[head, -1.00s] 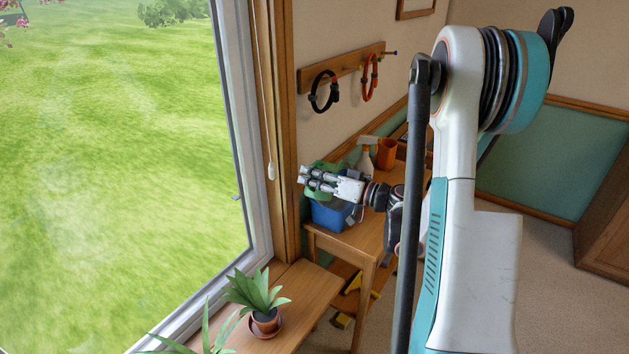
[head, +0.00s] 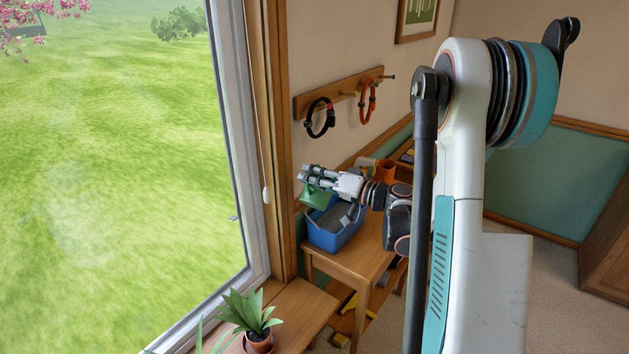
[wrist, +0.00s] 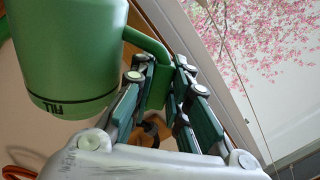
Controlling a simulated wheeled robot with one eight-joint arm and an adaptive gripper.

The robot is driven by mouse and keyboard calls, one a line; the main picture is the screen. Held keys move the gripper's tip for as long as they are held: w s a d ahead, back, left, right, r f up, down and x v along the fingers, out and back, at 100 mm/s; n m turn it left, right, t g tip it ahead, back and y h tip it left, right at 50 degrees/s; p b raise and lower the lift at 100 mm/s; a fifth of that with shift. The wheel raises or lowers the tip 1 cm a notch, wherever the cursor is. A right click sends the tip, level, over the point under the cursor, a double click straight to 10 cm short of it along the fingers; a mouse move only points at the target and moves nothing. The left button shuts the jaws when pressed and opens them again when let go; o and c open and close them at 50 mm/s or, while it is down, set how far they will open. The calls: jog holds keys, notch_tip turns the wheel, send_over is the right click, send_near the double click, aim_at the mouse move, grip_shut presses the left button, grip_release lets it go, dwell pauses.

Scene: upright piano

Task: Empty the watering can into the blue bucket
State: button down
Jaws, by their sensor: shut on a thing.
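The green watering can (head: 313,196) hangs from my gripper (head: 308,174) above the back left part of the blue bucket (head: 333,240). The bucket stands on a wooden table, with something grey showing inside it. In the wrist view the can's body (wrist: 70,50) fills the upper left, with the word FILL upside down near its rim. My gripper (wrist: 165,75) is shut on the can's green handle there. I cannot see the can's spout clearly or tell whether anything flows from it. The bucket cannot be made out in the wrist view.
The wooden table (head: 360,262) stands against the wall beside the window frame. An orange pot (head: 385,172) is behind the bucket. Rings hang on a peg rail (head: 340,92) above. A potted plant (head: 250,318) stands on the lower wooden surface in front.

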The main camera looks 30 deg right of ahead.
aim_at(318, 165)
jog(key=shift+w+d+r+m+p, duration=0.15)
jog(key=shift+d+r+m+p, duration=0.1)
jog(key=shift+r, duration=0.2)
jog(key=shift+w+d+r+m+p, duration=0.15)
jog(key=shift+d+r+m, duration=0.1)
jog(key=shift+r, duration=0.15)
jog(key=shift+d, duration=0.15)
jog(key=shift+w+d+r+m, duration=0.2)
jog(key=shift+w+r+m, duration=0.1)
jog(key=shift+r+m, duration=0.25)
jog(key=shift+w+d+r+m+p, duration=0.2)
jog(key=shift+d+r+m+p, duration=0.15)
jog(key=shift+d+r+p, duration=0.2)
jog(key=shift+d, duration=0.1)
